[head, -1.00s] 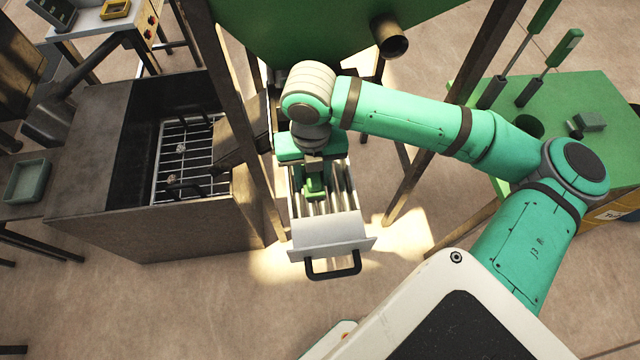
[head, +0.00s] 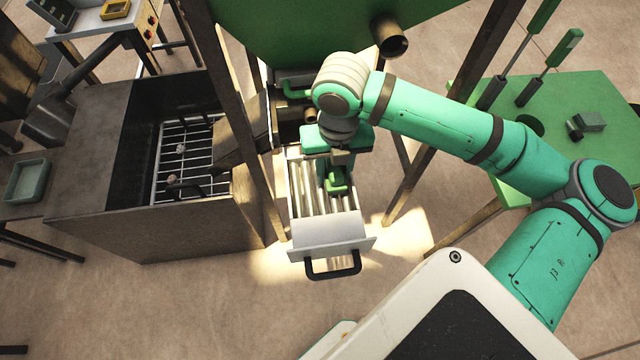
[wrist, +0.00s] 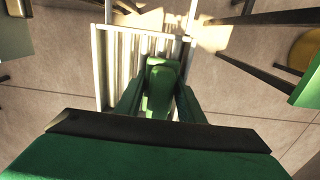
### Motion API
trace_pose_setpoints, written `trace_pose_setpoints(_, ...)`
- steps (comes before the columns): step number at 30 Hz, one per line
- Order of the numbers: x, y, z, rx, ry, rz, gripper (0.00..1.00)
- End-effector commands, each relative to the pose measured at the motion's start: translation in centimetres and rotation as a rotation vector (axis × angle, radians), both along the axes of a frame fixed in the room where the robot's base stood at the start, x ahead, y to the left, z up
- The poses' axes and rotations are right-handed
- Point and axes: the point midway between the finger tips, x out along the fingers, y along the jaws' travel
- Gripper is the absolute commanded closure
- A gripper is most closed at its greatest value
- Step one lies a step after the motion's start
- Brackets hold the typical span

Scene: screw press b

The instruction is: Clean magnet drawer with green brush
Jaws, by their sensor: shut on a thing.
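The magnet drawer (head: 302,205) is pulled out below the green hopper, with pale metal bars running along it and a black handle (head: 334,266) at its front. My gripper (head: 336,172) is over the right side of the drawer, pointing down. It is shut on the green brush (head: 338,186), which sits at the bars. In the wrist view the brush (wrist: 162,84) shows between the two fingers, over the right part of the drawer (wrist: 104,72). The brush's underside is hidden, so I cannot tell whether it touches the bars.
Dark steel legs (head: 243,120) stand close on both sides of the drawer under the green hopper (head: 300,32). A brown box with a grate (head: 185,160) stands at left. A green table (head: 560,110) with tools is at right. The floor in front is clear.

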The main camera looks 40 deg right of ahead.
Motion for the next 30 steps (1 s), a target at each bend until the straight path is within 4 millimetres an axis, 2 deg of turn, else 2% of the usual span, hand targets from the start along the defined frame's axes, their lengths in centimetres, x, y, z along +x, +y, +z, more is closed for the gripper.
trace_pose_setpoints(8, 0.0, 0.0, 0.4, -0.002, -0.001, 0.0, 0.9)
trace_pose_setpoints(21, 0.0, 0.0, 4.0, -0.001, 0.0, 0.0, 0.9)
trace_pose_setpoints(30, 0.0, 0.0, 4.0, -0.001, 0.001, 0.0, 0.9)
